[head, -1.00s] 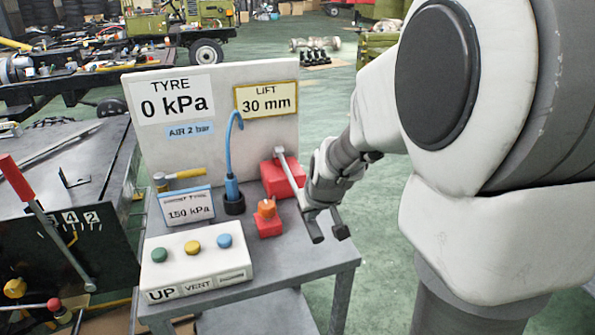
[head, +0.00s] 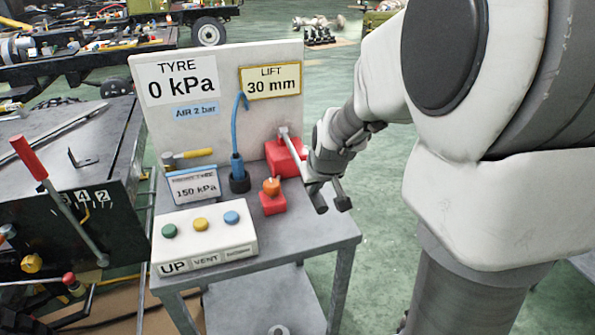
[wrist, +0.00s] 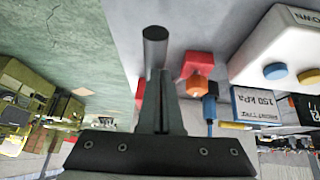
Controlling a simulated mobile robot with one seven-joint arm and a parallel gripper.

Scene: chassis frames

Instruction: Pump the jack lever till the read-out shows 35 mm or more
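The jack is a red block (head: 285,158) at the back right of the cart top. Its grey lever (head: 291,147) rises from the block and slopes toward the front right, to a dark end. My gripper (head: 331,203) is at that outer end, over the cart's right edge. In the wrist view my gripper (wrist: 163,115) appears shut around the lever, whose round dark end (wrist: 155,45) sticks out past the fingers. The fingers hide part of the lever. The LIFT read-out (head: 271,82) shows 30 mm.
The cart top (head: 325,238) also holds a red block with an orange knob (head: 271,187), a blue hooked hose (head: 237,140), a 150 kPa card (head: 193,187) and a button box (head: 205,247). A dark bench with a red-handled lever (head: 28,158) stands left. Green floor lies right.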

